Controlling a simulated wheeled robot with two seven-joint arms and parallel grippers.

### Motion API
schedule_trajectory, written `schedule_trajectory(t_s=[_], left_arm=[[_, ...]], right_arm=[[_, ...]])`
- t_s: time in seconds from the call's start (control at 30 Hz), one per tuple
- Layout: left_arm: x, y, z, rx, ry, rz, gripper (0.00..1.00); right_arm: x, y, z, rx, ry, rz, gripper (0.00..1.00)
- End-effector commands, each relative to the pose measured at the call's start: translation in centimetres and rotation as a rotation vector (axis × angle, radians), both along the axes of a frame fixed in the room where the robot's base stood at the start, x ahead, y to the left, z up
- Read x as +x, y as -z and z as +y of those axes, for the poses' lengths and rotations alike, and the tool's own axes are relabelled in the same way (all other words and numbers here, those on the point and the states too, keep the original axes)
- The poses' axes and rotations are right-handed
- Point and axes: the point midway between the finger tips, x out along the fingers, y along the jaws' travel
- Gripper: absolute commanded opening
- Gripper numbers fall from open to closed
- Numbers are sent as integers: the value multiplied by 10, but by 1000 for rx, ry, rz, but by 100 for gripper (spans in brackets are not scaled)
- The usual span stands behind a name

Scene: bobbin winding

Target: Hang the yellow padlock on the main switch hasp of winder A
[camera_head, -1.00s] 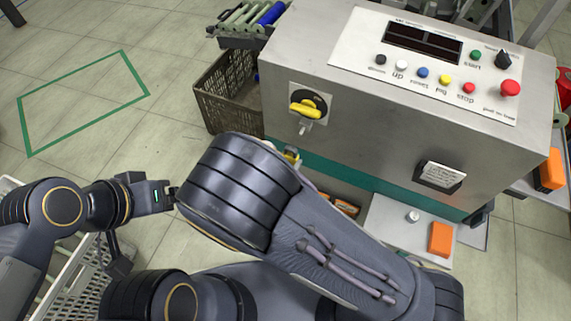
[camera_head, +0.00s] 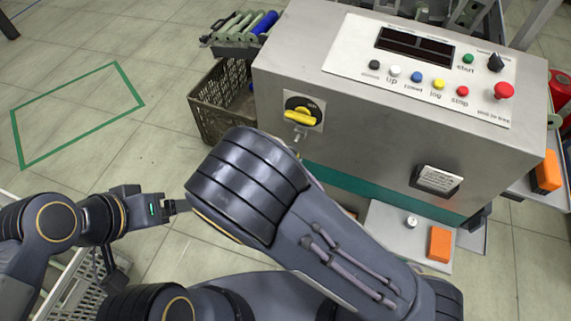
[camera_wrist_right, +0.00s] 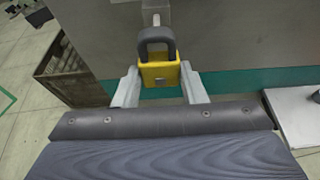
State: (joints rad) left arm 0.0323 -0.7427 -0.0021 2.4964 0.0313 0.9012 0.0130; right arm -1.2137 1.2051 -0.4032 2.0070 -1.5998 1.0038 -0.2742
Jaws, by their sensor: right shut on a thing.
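The yellow padlock (camera_wrist_right: 160,74) with its dark shackle (camera_wrist_right: 157,40) upward is held between the fingers of my right gripper (camera_wrist_right: 160,88) in the right wrist view. The shackle is just below the pale metal hasp (camera_wrist_right: 151,18); I cannot tell whether they touch. In the head view the hasp (camera_head: 299,134) hangs below the yellow rotary main switch (camera_head: 300,116) on the left of winder A's front (camera_head: 370,140). There my right arm hides the padlock and right gripper. My left gripper (camera_head: 180,207) is at the left, away from the winder; its finger gap is unclear.
A brown crate (camera_head: 205,108) stands left of the winder, with a rack of rollers (camera_head: 238,30) behind it. A pale shelf (camera_head: 385,225) with an orange box (camera_head: 439,243) is low at the front right. Floor with a green outline (camera_head: 75,110) is clear at left.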

Motion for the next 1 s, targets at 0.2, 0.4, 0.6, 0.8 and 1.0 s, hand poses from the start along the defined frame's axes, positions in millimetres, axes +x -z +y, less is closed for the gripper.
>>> schedule_trajectory(t_s=[0.2, 0.4, 0.6, 0.8, 1.0], left_arm=[[0, 2, 0, 0, 0, 0, 82], [0, 4, 0, 0, 0, 0, 82], [0, 6, 0, 0, 0, 0, 82], [0, 7, 0, 0, 0, 0, 82], [0, 7, 0, 0, 0, 0, 82]], right_arm=[[6, 0, -3, 1, 1, 0, 10], [12, 0, -5, -1, 1, -1, 10], [17, 0, -8, -1, 1, -1, 10], [21, 0, -10, 0, 1, -1, 10], [22, 0, -10, 0, 0, -1, 10]])
